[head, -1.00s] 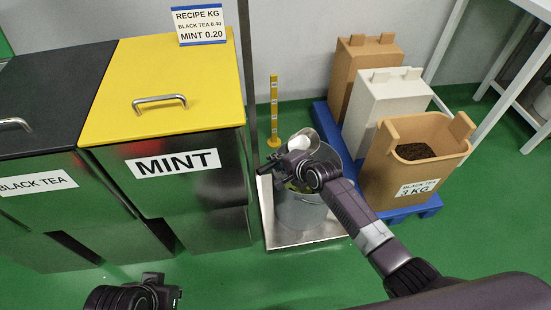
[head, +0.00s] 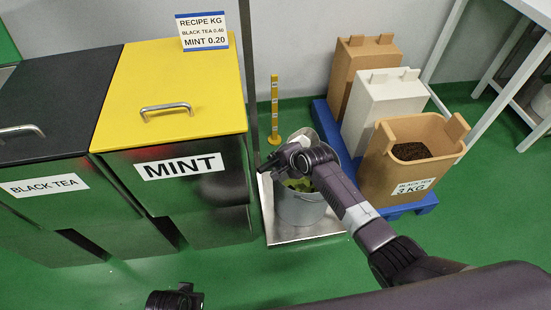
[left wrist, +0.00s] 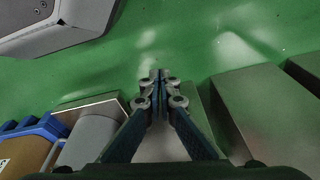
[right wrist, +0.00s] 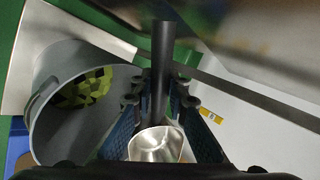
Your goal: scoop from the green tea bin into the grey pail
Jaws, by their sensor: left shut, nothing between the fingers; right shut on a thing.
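The grey pail (head: 300,208) stands on a metal plate, with yellow-green stuff (right wrist: 85,90) inside. My right gripper (head: 272,164) is above the pail's left rim. In the right wrist view my right gripper (right wrist: 160,95) is shut on the dark handle (right wrist: 163,55) of a shiny metal scoop (right wrist: 156,146), whose bowl is beside the pail in that view. My left gripper (left wrist: 158,85) is shut and empty, low over the floor. A green edge (head: 7,48) at the far left may be the green tea bin; no label shows.
The mint bin (head: 190,70) with a yellow lid and the black tea bin (head: 50,110) stand closed at left. A yellow post (head: 275,105) is behind the pail. A blue pallet (head: 420,204) with a black tea tub (head: 375,175) and two boxes is at right.

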